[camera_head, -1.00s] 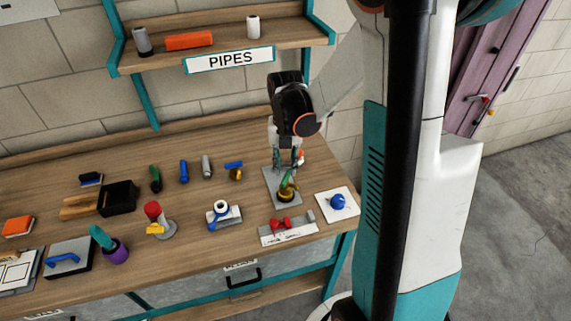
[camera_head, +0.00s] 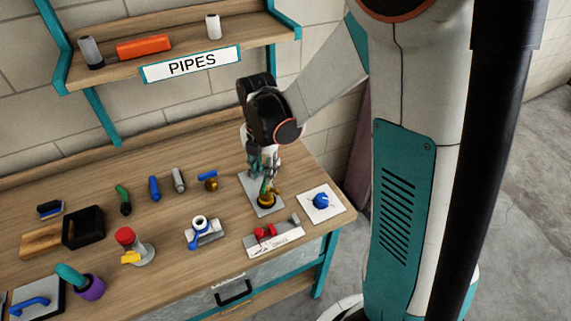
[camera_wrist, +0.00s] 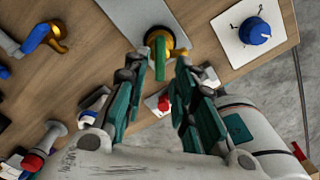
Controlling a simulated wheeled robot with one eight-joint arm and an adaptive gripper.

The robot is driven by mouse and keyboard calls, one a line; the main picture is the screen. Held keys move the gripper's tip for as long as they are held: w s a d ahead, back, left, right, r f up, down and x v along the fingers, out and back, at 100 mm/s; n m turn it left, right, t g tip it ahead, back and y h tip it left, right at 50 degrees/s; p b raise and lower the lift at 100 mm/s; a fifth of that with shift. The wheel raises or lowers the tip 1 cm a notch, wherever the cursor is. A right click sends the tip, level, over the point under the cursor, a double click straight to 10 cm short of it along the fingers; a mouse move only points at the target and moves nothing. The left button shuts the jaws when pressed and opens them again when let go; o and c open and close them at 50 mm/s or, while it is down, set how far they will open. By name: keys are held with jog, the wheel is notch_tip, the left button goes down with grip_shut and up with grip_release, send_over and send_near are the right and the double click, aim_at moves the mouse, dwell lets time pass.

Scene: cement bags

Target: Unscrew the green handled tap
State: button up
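The green handled tap has a brass body (camera_head: 267,201) and a green handle (camera_wrist: 160,58), and stands on a grey plate (camera_head: 248,183) on the bench. My gripper (camera_head: 264,172) is directly above it, pointing down. In the wrist view my gripper (camera_wrist: 159,68) shows its two teal and grey fingers apart, one on each side of the green handle. A gap shows between the handle and each finger, so it does not look clamped. In the head view the fingers partly hide the handle.
A blue knob (camera_head: 320,201) on a white plate stands close right of the tap. A red-handled fixture (camera_head: 265,232) is in front. A white and blue fitting (camera_head: 199,228) and a brass-ended blue tap (camera_head: 211,183) are to the left. The PIPES shelf (camera_head: 191,65) hangs behind.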

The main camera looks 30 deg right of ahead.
jog(key=shift+m, duration=0.5)
jog(key=m+p, duration=0.1)
jog(key=m, duration=0.3)
jog(key=shift+m, duration=0.3)
jog(key=m+p, duration=0.1)
jog(key=m, duration=0.5)
jog(key=shift+r+p, duration=0.1)
jog(key=shift+p, duration=0.2)
jog(key=m+p, duration=0.1)
jog(key=m, duration=0.4)
jog(key=m+p, duration=0.2)
jog(key=m, duration=0.4)
jog(key=m+p, duration=0.1)
jog(key=m, duration=0.1)
jog(key=shift+m, duration=0.4)
jog(key=shift+f+m+b, duration=0.2)
jog(key=shift+m+b, duration=0.2)
jog(key=shift+m, duration=0.2)
jog(key=m+b, duration=0.2)
jog(key=m, duration=0.4)
jog(key=shift+f+m+b, duration=0.3)
jog(key=shift+m+b, duration=0.1)
jog(key=shift+m, duration=0.1)
notch_tip(320, 180, down, 3)
jog(key=b, duration=0.3)
jog(key=shift+f, duration=0.1)
jog(key=c, duration=0.5)
